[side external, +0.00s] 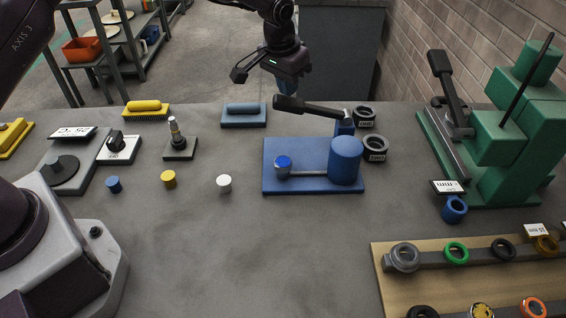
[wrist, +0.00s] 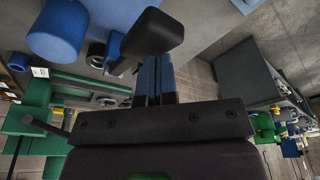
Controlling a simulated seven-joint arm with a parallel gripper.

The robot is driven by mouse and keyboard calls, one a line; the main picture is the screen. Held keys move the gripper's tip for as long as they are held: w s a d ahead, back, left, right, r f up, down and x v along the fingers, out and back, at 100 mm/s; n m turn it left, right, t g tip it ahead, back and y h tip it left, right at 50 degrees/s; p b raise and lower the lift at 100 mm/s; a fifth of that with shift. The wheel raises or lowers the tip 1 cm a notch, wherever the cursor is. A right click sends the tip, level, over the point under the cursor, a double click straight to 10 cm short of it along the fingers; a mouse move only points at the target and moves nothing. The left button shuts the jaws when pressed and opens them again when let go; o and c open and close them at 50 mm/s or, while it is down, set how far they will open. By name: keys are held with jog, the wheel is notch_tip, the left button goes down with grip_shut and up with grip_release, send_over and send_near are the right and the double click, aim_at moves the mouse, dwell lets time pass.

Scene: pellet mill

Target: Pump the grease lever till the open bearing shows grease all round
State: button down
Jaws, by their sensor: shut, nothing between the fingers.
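The grease pump is a blue base plate (side external: 268,187) with an upright blue cylinder (side external: 346,160) and a thin grey pipe to a small blue-topped fitting (side external: 284,164). Its lever has a thick black handle (side external: 291,103), raised above the plate and pointing left. My gripper (side external: 289,92) is just above the handle's end, its blue fingers shut and empty. In the wrist view the handle (wrist: 152,33) lies just beyond my closed fingertips (wrist: 153,62); I cannot tell whether they touch. No grease is visible, and I cannot tell which part is the open bearing.
Dark rings (side external: 375,142) stand right of the pump. A green press (side external: 495,150) is at the right, and a board (side external: 388,283) of coloured rings at front right. A blue brush (side external: 244,114) lies behind left; small caps (side external: 224,183) lie left. The front-middle bench is clear.

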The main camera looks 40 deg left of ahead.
jog(key=shift+f, duration=0.1)
dwell(0.3)
jog(key=shift+f, duration=3.55)
jog(key=shift+r, duration=4.65)
